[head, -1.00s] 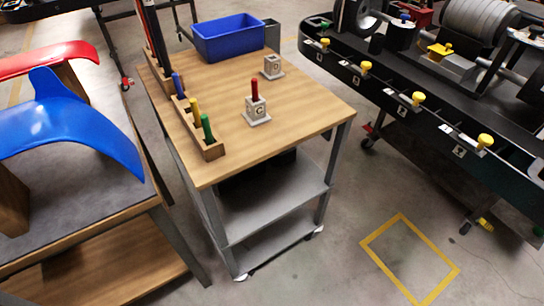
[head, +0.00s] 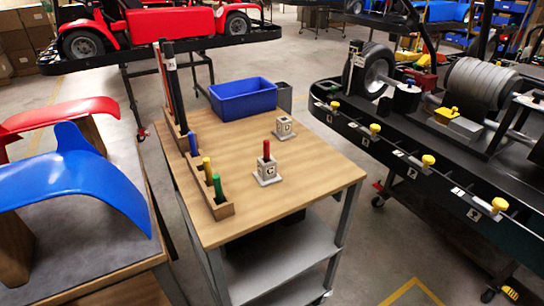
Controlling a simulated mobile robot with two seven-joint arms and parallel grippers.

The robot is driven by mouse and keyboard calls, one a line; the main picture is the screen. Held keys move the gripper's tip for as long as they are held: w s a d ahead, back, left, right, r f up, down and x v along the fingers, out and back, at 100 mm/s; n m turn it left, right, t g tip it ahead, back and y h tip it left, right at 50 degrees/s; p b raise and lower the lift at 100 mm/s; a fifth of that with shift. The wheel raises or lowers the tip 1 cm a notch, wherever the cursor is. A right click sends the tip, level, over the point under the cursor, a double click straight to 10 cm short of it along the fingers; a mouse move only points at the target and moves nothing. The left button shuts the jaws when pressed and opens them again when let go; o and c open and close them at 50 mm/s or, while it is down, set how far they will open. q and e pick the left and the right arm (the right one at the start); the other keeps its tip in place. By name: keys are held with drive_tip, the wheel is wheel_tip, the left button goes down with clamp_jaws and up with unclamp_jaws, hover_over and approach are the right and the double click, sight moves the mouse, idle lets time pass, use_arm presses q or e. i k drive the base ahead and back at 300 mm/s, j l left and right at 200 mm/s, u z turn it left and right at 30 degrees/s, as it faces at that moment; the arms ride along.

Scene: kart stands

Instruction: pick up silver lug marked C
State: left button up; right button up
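The lug marked C (head: 266,171) is a small silver-grey block on a square base, standing upright on the wooden top of the cart (head: 310,195). A red peg (head: 266,150) stands up out of its top. A similar silver lug (head: 284,127) with another letter, perhaps D, stands behind it to the right. Neither of my grippers shows in the head view.
A wooden rack (head: 221,209) with blue, yellow and green pegs lines the cart's left edge. A blue bin (head: 243,98) stands at the back. Blue fender (head: 85,180) on the left table; black kart stand (head: 400,150) with yellow knobs on the right. The cart's front top is clear.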

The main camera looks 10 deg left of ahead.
sight(266, 175)
drive_tip(key=i+l, duration=0.2)
drive_tip(key=l, duration=0.15)
drive_tip(key=i+l, duration=0.4)
drive_tip(key=l, duration=0.25)
drive_tip(key=i+l+u, duration=0.1)
drive_tip(key=l, duration=0.25)
drive_tip(key=i, duration=0.1)
